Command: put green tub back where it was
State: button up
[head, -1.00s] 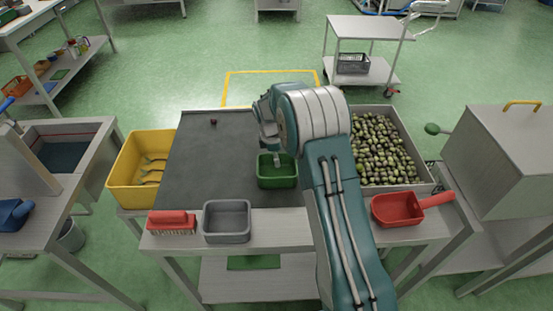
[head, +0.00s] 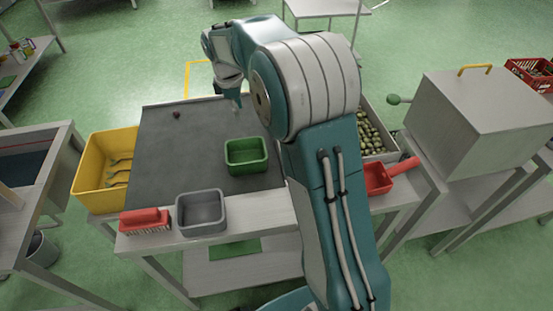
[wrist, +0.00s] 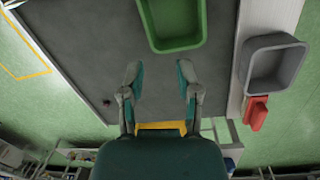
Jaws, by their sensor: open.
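The green tub (head: 248,171) stands upright on the dark mat of the bench, towards its right front part, and looks empty. The tub also shows at the top of the wrist view (wrist: 180,44). My gripper (head: 238,104) is above the mat beyond the tub, apart from it. In the wrist view my gripper (wrist: 157,72) has its two fingers spread, with only dark mat between them. A green flat patch (head: 236,249) shows on the lower shelf of the bench, partly hidden by the bench top.
A grey tub (head: 201,230) and a red brush (head: 146,215) stand on the front ledge. A yellow bin (head: 91,180) is at the left. An olive crate (head: 371,128) and a red scoop (head: 377,180) are at the right. A small dark round thing (head: 177,114) lies on the mat.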

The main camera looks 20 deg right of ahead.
jog(key=s+r+m+t, duration=0.1)
jog(key=s+r+m, duration=0.2)
jog(key=s+r, duration=0.45)
jog(key=s+r+m+t+y, duration=0.1)
jog(key=s+m+t, duration=0.3)
jog(key=s, duration=2.1)
jog(key=shift+d+r+m, duration=0.15)
jog(key=shift+d+m, duration=0.05)
jog(key=shift+m, duration=3.1)
